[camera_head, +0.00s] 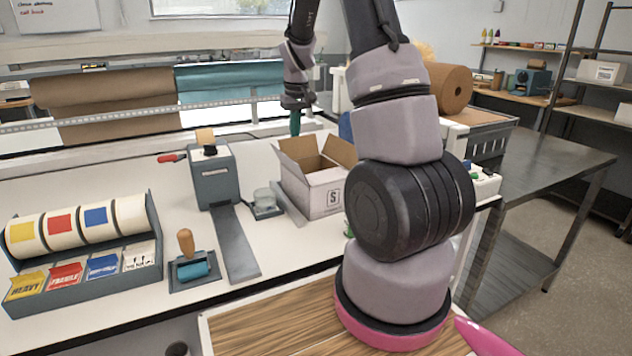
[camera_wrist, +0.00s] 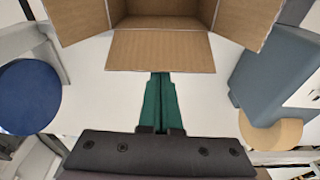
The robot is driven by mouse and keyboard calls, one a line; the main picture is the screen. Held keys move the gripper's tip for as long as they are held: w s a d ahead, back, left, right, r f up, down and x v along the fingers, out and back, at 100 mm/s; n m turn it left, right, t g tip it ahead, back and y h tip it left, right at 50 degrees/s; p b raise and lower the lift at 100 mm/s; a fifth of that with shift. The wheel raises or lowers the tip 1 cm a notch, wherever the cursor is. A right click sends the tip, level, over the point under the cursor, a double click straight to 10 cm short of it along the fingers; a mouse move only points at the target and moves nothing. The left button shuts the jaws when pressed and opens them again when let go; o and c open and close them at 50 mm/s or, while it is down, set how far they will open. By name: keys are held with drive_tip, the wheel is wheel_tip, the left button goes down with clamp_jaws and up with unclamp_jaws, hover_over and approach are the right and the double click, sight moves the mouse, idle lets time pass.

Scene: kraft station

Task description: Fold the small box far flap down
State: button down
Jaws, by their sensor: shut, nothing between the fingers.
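The small open cardboard box (camera_head: 325,199) stands on the white bench, with an "S" mark on its front face and brown flaps raised at its top. In the wrist view its far flap (camera_wrist: 160,51) extends outward from the opening toward my gripper, and side flaps (camera_wrist: 82,17) spread to both sides. My gripper (camera_head: 295,130) is behind the box in the head view, with its green fingers pointing down. In the wrist view the closed fingers (camera_wrist: 162,78) end at the far flap's outer edge. They hold nothing. I cannot tell whether they touch the flap.
A blue round object (camera_wrist: 28,97) shows in the wrist view.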

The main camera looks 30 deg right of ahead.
drive_tip(key=shift+s+d+r, duration=0.1)
drive_tip(key=shift+s+d, duration=0.05)
drive_tip(key=shift+s, duration=2.2)
drive_tip(key=s, duration=0.1)
drive_tip(key=s+f, duration=0.1)
drive_tip(key=s, duration=0.1)
drive_tip(key=shift+d, duration=0.1)
